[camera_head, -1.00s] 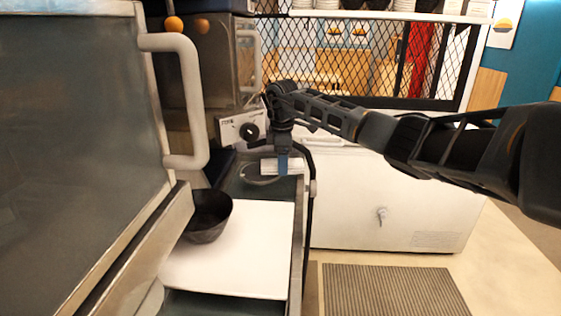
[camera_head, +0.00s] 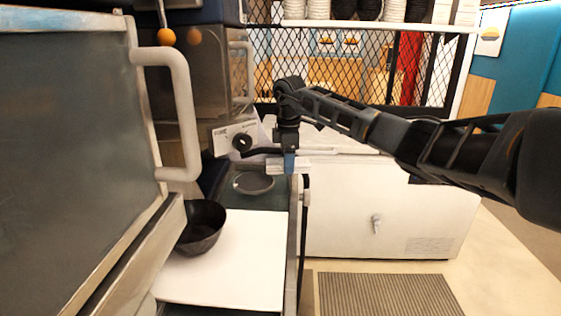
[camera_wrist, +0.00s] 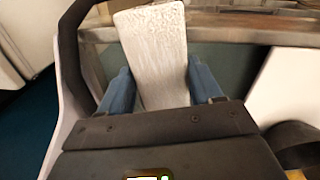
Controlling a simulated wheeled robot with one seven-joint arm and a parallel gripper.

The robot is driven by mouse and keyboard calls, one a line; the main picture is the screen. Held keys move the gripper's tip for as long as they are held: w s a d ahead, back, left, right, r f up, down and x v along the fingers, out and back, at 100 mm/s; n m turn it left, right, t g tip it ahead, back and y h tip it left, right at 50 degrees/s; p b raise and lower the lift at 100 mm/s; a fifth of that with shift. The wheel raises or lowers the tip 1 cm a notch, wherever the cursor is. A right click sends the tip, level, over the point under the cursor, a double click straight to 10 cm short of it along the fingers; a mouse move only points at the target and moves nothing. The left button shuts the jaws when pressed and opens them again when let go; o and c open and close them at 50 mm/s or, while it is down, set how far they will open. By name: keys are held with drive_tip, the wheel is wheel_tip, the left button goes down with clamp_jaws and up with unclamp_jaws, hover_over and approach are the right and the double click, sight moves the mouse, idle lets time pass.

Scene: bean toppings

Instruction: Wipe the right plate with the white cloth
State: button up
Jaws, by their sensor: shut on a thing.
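My gripper (camera_head: 289,166) has blue fingertips and points down beside the counter's right edge, to the right of the plate. In the wrist view my gripper (camera_wrist: 159,92) is shut on the white cloth (camera_wrist: 152,45), a textured, slightly tapering piece between the blue fingers. In the head view the white cloth (camera_head: 303,165) shows partly around the fingertips. A dark round plate (camera_head: 253,184) lies flat on the dark counter, apart from the cloth. I see only one plate. Its surface looks empty.
A black bowl (camera_head: 202,230) stands on a white board (camera_head: 240,265) in front of the plate. A large grey appliance with a thick pale handle (camera_head: 182,115) is close on the left. A white chest (camera_head: 390,215) stands to the right.

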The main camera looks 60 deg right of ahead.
sight(304, 161)
drive_tip(key=shift+s+d+r, duration=0.2)
drive_tip(key=shift+s+d, duration=0.1)
drive_tip(key=shift+s, duration=0.5)
drive_tip(key=shift+s+d+r, duration=0.15)
drive_tip(key=shift+s+d, duration=0.2)
drive_tip(key=shift+s, duration=0.4)
drive_tip(key=shift+s+d+r, duration=0.2)
drive_tip(key=shift+s+d, duration=0.1)
drive_tip(key=shift+s, duration=0.5)
drive_tip(key=shift+r, duration=0.1)
